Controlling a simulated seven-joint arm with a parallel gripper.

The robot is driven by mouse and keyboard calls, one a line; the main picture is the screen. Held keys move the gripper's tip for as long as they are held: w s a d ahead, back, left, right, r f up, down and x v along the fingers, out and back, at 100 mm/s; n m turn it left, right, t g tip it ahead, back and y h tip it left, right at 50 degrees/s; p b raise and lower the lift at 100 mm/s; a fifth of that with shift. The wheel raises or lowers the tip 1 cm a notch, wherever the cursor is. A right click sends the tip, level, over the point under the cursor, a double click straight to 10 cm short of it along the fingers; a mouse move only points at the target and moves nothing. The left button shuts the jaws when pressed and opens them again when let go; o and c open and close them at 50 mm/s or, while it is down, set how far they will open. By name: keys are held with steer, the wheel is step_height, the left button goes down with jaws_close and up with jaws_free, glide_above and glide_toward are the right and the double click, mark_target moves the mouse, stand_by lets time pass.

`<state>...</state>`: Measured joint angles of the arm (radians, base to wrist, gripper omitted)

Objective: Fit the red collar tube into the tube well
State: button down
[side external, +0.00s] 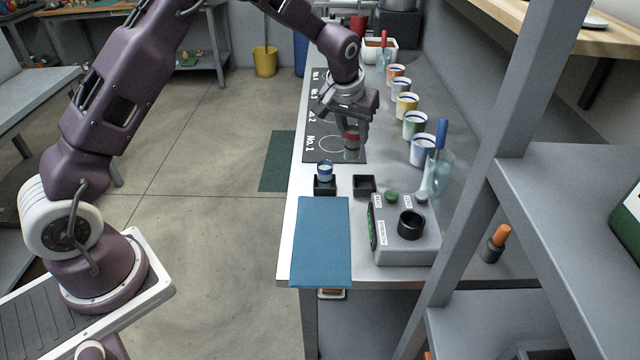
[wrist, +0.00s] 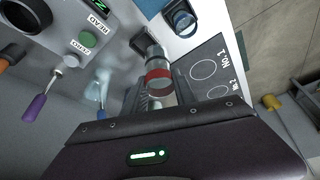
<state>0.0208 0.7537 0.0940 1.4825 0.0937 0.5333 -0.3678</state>
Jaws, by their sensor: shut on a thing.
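The red collar tube (side external: 352,140) is a small clear tube with a red band, held upright or nearly so between the fingers of my gripper (side external: 350,127). It hangs above the black No. 1 mat. In the wrist view the tube (wrist: 158,72) shows its red band between the fingers of my gripper (wrist: 160,90). The tube well (side external: 411,224) is a black round socket on top of the grey meter box (side external: 390,250), nearer the camera and apart from the tube. It also shows at the top left of the wrist view (wrist: 36,22). Its inside looks dark.
A blue-collar tube (side external: 325,171) stands in a black square holder. An empty-looking black holder (side external: 365,185) sits beside it. A blue cloth (side external: 321,240) lies left of the meter. Several cups and a clear beaker (side external: 438,175) with a blue-handled tool line the right.

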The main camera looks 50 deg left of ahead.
steer(key=s+r+m+h, duration=0.1)
steer(key=s+r+m, duration=0.1)
steer(key=s, duration=0.6)
steer(key=s+r+m, duration=0.2)
steer(key=s, duration=0.6)
steer(key=s+f, duration=0.4)
steer(key=f, duration=0.1)
steer(key=w+d+r, duration=0.3)
steer(key=w+d, duration=0.5)
steer(key=d, duration=0.2)
steer(key=w+d+r+m+h, duration=0.1)
steer(key=w+d+r, duration=0.2)
steer(key=w+d, duration=0.4)
steer(key=d, duration=0.3)
steer(key=shift+w+d, duration=0.4)
steer(key=shift+f, duration=0.1)
steer(key=shift+f, duration=2.85)
steer(key=shift+f, duration=2.15)
